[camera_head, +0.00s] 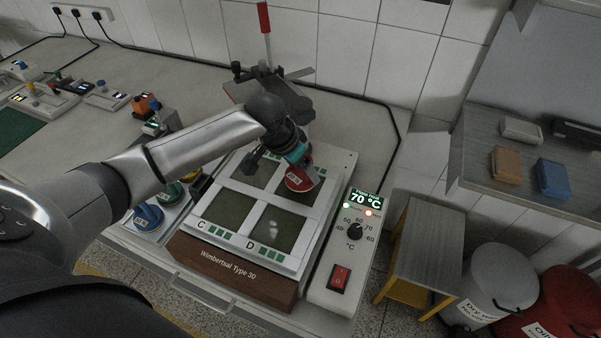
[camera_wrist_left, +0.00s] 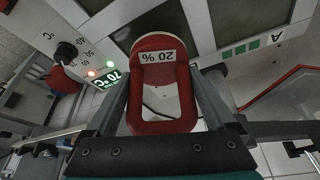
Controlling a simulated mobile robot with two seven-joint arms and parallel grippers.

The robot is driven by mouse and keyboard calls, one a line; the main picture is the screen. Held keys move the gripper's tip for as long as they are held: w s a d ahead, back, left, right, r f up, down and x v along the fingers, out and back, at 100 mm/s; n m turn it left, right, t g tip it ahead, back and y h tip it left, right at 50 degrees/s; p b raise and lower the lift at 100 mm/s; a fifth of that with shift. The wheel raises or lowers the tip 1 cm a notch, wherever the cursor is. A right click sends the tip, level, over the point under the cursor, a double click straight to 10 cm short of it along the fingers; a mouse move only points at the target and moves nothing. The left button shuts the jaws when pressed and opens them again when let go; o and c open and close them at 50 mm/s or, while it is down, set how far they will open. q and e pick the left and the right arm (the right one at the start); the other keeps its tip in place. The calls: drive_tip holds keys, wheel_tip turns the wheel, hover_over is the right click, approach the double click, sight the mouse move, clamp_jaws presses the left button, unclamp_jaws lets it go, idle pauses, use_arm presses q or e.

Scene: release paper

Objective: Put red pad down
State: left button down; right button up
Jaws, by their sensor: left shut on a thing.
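My left gripper (camera_head: 296,160) is shut on the red pad (camera_head: 299,182) and is above the back right square of the heated plate unit (camera_head: 228,264). In the left wrist view the pad (camera_wrist_left: 160,127) sits between the two fingers of the gripper (camera_wrist_left: 165,85), with a white "20 %" label facing the camera. I cannot tell whether the pad touches the plate. The unit has several dark square windows in a white frame; the front ones are marked C and D. My right gripper is not in view.
A control box (camera_head: 340,268) on the right reads 70 °C, with a dial and red switch. A blue pad (camera_head: 148,216) and a green one (camera_head: 171,193) stand on a tray at the left. A red-handled press (camera_head: 270,80) stands behind the unit.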

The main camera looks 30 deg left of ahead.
use_arm(q)
drive_tip(key=shift+w+f, duration=0.1)
drive_tip(key=shift+f, duration=0.85)
drive_tip(key=shift+f, duration=0.1)
unclamp_jaws()
drive_tip(key=shift+f, duration=0.2)
drive_tip(key=p+v, duration=0.1)
drive_tip(key=v, duration=1.1)
drive_tip(key=shift+r+p, duration=0.2)
drive_tip(key=shift+p, duration=0.15)
idle(0.5)
